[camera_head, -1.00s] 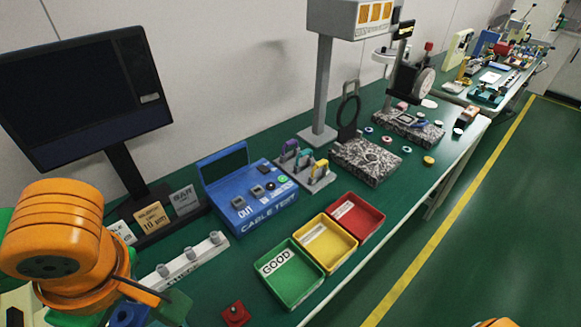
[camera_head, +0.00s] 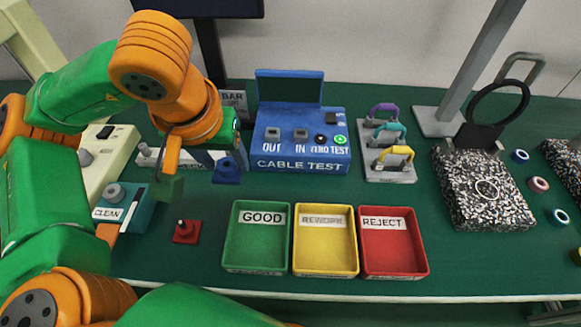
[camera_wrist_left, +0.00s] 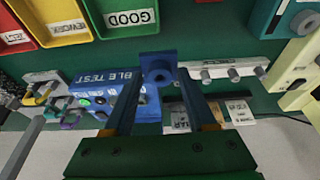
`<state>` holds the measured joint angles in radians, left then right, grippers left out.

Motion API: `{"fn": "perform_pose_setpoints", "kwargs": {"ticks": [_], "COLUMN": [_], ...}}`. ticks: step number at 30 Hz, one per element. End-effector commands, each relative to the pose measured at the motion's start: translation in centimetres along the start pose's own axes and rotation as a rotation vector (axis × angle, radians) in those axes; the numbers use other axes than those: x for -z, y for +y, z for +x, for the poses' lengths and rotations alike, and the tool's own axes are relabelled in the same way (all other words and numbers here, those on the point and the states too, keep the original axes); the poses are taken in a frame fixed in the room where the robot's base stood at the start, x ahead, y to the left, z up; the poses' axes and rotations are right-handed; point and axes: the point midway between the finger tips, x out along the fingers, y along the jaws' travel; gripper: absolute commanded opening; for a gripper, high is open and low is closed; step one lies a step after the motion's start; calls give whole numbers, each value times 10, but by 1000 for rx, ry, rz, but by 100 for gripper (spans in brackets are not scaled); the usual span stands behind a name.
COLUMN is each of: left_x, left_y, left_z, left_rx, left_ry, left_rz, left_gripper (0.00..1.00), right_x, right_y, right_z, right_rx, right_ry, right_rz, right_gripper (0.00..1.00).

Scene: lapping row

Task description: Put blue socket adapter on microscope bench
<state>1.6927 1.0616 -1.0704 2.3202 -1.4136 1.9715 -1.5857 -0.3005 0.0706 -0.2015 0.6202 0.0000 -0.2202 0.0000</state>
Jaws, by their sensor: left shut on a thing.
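The blue socket adapter (camera_head: 228,171) is a small blue block with a round socket. My left gripper (camera_head: 222,158) is shut on it, above the table in front of the blue cable tester's left side. In the left wrist view the adapter (camera_wrist_left: 158,67) sits between the two fingertips of the left gripper (camera_wrist_left: 158,78), its round opening facing the camera. My right gripper is not in view. I cannot make out a microscope bench in the views of this moment.
A blue cable tester (camera_head: 300,163), green (camera_head: 257,268), yellow (camera_head: 325,270) and red (camera_head: 394,270) trays, a clamp stand (camera_head: 390,175) and a speckled block (camera_head: 485,195) occupy the table. A red piece (camera_head: 186,232) and teal CLEAN box (camera_head: 125,218) are at left.

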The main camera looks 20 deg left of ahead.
Motion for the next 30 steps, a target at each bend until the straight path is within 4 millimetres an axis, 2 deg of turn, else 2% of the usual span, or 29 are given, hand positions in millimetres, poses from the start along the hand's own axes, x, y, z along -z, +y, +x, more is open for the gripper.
{"fn": "perform_pose_setpoints", "kwargs": {"ticks": [3,7,14,18,30], "left_x": [18,23,29,21,19], "left_y": [33,54,74,73,73], "left_z": [21,58,93,115,124], "left_rx": [3,3,3,2,0], "left_ry": [-6,-6,-3,-2,1], "left_rz": [4,1,0,-1,-3], "left_gripper": [0,0,0,0,0], "right_x": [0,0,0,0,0], "right_y": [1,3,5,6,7], "right_z": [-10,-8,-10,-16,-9], "right_rx": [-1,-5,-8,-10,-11], "right_ry": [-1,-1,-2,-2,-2], "right_rz": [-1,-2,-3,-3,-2], "right_gripper": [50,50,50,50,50]}}
